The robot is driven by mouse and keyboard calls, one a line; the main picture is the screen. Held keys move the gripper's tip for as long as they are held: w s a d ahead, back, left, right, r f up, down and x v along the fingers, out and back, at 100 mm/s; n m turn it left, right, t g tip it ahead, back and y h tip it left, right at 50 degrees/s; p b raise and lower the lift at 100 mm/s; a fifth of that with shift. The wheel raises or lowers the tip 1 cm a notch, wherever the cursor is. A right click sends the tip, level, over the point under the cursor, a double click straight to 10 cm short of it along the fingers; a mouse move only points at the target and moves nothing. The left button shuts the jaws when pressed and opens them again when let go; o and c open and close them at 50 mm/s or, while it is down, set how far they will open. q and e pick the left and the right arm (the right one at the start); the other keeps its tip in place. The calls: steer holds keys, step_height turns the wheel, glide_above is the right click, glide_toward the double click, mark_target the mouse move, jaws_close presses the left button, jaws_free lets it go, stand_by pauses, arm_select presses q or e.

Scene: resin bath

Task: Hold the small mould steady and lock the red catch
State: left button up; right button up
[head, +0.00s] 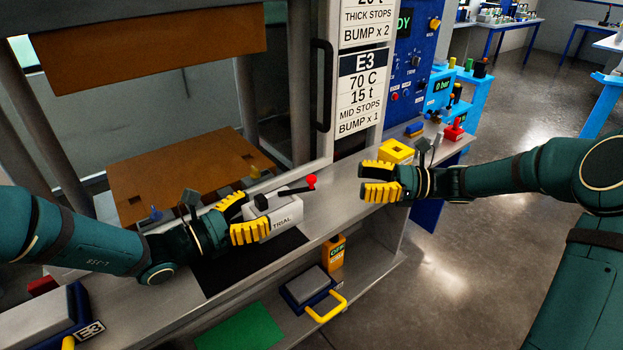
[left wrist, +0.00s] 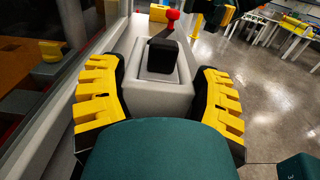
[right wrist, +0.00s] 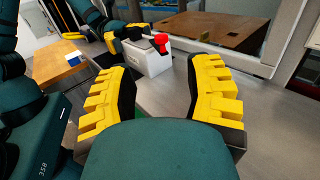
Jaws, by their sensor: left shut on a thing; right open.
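The small mould is a light grey block marked TRIAL (head: 284,222), standing on the metal ledge in front of the press. My left gripper (head: 240,219) is shut on it, with one yellow finger on each side. The left wrist view shows the mould (left wrist: 160,98) between the fingers. The red catch is a dark lever with a red knob (head: 311,181) on top of the mould, and the lever sticks out to the right. The knob also shows in the right wrist view (right wrist: 161,39). My right gripper (head: 380,181) is open and empty, to the right of the knob and apart from it.
A yellow block (head: 396,151) stands on the ledge just behind my right gripper. A red item (head: 454,132) sits further right. The press's brown lower plate (head: 180,180) lies behind the mould.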

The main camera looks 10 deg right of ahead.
mark_target(311, 177)
steer(key=shift+m+t, duration=0.4)
steer(key=x, duration=1.1)
steer(key=shift+s+a+f, duration=0.1)
steer(key=shift+a+f, duration=0.15)
steer(key=shift+f, duration=0.1)
jaws_close()
